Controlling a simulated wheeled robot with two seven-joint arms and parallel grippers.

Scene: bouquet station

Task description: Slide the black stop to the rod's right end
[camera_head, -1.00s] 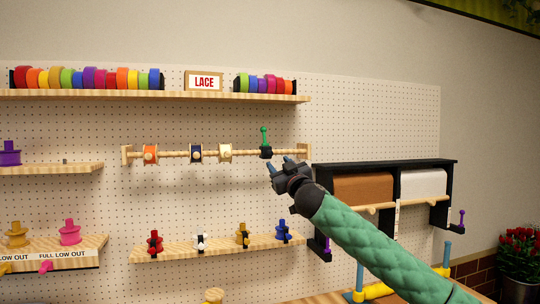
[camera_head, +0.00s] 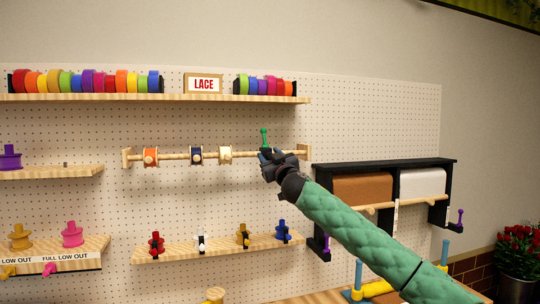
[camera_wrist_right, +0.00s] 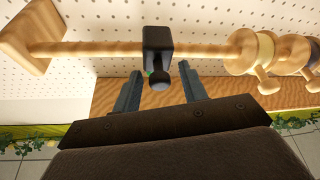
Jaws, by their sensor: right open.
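The wooden rod (camera_head: 176,155) runs level across the pegboard. The black stop (camera_wrist_right: 157,42) sits on the rod, with a green upright handle (camera_head: 264,138) above it in the head view. Its black body is mostly hidden behind my right gripper (camera_head: 268,156) there. My left gripper is not in view.
Orange (camera_head: 150,156), dark blue (camera_head: 196,155) and cream (camera_head: 225,153) spools sit on the rod left of the stop. A ribbon shelf (camera_head: 200,98) is above, and a shelf of coloured spools (camera_head: 215,249) below. A black paper-roll rack (camera_head: 385,166) stands at right.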

